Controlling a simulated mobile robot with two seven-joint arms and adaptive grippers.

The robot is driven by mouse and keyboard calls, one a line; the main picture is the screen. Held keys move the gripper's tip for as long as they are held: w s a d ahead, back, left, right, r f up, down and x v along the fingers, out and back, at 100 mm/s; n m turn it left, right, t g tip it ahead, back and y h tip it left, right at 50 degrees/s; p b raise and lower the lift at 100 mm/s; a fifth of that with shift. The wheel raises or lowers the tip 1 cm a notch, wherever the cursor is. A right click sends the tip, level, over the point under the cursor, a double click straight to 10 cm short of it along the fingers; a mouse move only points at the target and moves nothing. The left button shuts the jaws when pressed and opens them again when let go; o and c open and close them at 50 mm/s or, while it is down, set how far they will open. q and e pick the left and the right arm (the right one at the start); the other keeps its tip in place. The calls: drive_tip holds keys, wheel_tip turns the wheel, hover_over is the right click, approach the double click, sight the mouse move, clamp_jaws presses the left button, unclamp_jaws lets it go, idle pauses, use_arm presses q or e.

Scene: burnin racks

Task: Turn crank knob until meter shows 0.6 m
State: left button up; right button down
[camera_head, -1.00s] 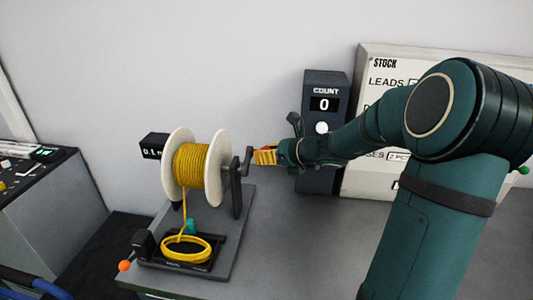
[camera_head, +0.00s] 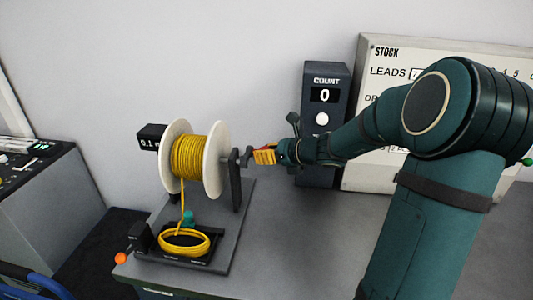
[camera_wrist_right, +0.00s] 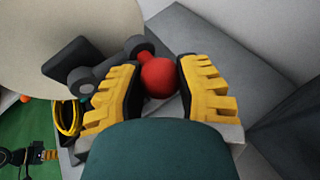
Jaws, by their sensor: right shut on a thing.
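The red crank knob (camera_wrist_right: 159,77) sits between the yellow fingers of my right gripper (camera_head: 260,156), which is shut on it. In the wrist view it joins the dark crank arm (camera_wrist_right: 100,78). The crank (camera_head: 246,157) is on the right side of the reel, whose white flange (camera_head: 217,160) shows beside wound yellow cable (camera_head: 188,157). The black meter (camera_head: 150,138) at the reel's left reads about 0.1 m, partly covered by the flange.
A coil of yellow cable (camera_head: 184,249) lies in a black tray below the reel. A dark count box (camera_head: 322,125) showing 0 and a white stock board (camera_head: 372,60) stand behind my right arm. Grey table (camera_head: 300,240) is clear at front right.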

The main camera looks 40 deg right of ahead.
drive_tip(key=shift+a+f, duration=0.1)
drive_tip(key=shift+a, duration=0.1)
drive_tip(key=shift+s+a+f+b, duration=0.15)
drive_tip(key=shift+a+f+b, duration=0.05)
drive_tip(key=shift+f+b, duration=0.4)
drive_tip(key=shift+s+a+f+b, duration=0.1)
drive_tip(key=shift+a+f+b, duration=0.05)
drive_tip(key=shift+f+b, duration=0.4)
drive_tip(key=shift+s+a+f, duration=0.55)
drive_tip(key=shift+a+f, duration=0.2)
drive_tip(key=shift+f, duration=0.1)
drive_tip(key=shift+s+a+f, duration=0.2)
drive_tip(key=shift+s+a, duration=0.2)
drive_tip(key=shift+a, duration=0.1)
drive_tip(key=shift+s+a+f, duration=0.2)
drive_tip(key=shift+s+a, duration=0.15)
drive_tip(key=shift+a, duration=0.1)
drive_tip(key=shift+s+a, duration=0.1)
